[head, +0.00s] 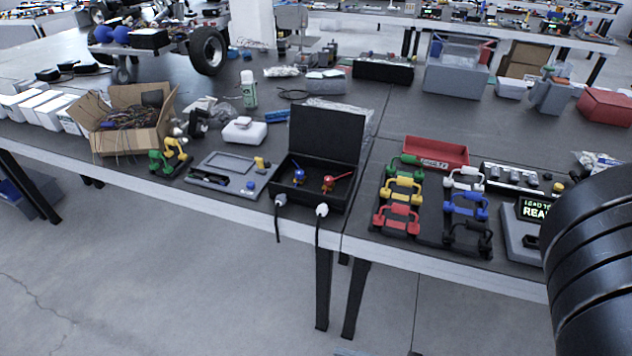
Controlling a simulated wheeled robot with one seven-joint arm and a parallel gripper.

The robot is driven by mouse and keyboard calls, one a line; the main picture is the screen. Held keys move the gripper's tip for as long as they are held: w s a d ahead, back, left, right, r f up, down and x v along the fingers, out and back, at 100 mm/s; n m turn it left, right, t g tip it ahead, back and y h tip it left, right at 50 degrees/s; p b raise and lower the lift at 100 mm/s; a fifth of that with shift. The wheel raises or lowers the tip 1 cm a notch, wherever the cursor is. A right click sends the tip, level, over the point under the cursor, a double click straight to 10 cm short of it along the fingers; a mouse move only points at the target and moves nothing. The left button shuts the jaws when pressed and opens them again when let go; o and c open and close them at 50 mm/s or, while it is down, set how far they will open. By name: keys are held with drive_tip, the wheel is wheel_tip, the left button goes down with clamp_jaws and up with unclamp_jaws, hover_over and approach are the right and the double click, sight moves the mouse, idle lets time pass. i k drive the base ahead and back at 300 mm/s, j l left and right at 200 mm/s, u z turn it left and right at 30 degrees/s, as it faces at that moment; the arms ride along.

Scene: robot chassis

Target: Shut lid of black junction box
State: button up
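The black junction box (334,196) stands near the front edge of the table in the head view. Its lid (326,133) is open and stands upright at the back of the box. Inside are a blue part (298,176) and a red part (328,183). Two cables with plugs leave the front of the box and hang over the table edge. My gripper is not in view; only a large dark ribbed part, probably my arm, shows at the right edge.
Left of the box lies a grey panel (226,172); beyond it are a small yellow-green robot arm model (172,158) and a cardboard box (126,124) of wires. To the right are coloured handles (403,190), a red tray (436,152) and a device with a display (534,208). Open floor lies in front.

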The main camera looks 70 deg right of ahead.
sight(328, 133)
drive_tip(key=l+z, duration=0.2)
drive_tip(key=z, duration=0.15)
drive_tip(key=k+l+z, duration=0.1)
drive_tip(key=l+z, duration=0.4)
drive_tip(key=z, duration=0.2)
